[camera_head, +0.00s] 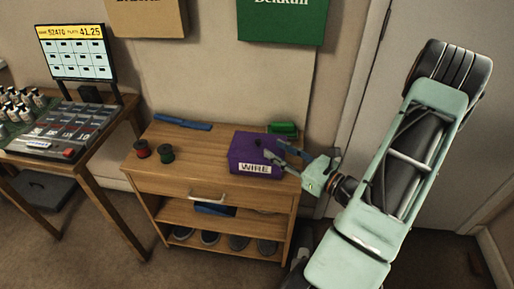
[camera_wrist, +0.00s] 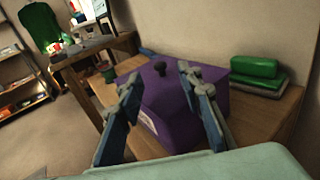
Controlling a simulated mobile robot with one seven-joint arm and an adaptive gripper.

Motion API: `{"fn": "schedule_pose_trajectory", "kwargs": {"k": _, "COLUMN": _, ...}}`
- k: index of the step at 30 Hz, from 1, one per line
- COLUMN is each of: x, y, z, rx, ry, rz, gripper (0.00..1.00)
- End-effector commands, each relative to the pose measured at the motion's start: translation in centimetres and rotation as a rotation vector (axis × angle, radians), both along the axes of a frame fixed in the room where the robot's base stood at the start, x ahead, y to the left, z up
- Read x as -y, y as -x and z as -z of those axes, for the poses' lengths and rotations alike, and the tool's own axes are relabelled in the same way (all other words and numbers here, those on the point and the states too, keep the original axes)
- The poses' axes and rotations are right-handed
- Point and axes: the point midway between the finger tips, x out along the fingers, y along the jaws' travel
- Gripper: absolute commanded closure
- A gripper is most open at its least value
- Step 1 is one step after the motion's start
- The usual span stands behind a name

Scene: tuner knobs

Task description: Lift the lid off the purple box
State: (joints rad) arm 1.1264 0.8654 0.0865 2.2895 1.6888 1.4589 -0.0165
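The purple box (camera_head: 247,164), with a white "WIRE" label on its front, stands on the right part of the wooden cabinet's top. In the wrist view the purple lid (camera_wrist: 150,87) is on the box, with a dark round knob (camera_wrist: 160,68) on top. My gripper (camera_head: 280,152) is at the box's right side in the head view. In the wrist view its two blue-grey fingers (camera_wrist: 158,84) are spread wide, with the knob beyond and between them. Nothing is held between the fingers. Whether a finger touches the box, I cannot tell.
The wooden cabinet (camera_head: 190,143) also carries a red spool (camera_head: 142,149), a green spool (camera_head: 166,154), a blue item (camera_head: 183,122) and green boxes (camera_wrist: 256,74) behind the purple box. The wall is close behind. A desk with a screen (camera_head: 77,52) stands left.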

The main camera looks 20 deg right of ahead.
Motion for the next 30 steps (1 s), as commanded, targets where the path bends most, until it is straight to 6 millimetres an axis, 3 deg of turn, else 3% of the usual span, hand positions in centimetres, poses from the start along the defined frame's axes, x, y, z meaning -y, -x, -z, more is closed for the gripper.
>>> {"fn": "schedule_pose_trajectory", "kwargs": {"k": 18, "x": -3.0, "y": -6.9, "z": 0.6, "rx": 0.000, "ry": 0.003, "rz": -0.005, "gripper": 0.67}}
{"fn": "schedule_pose_trajectory", "kwargs": {"k": 27, "x": -3.2, "y": -7.4, "z": 0.5, "rx": -0.001, "ry": 0.003, "rz": -0.003, "gripper": 0.67}}
{"fn": "schedule_pose_trajectory", "kwargs": {"k": 30, "x": -3.2, "y": -7.4, "z": 0.5, "rx": -0.001, "ry": 0.003, "rz": -0.003, "gripper": 0.77}}
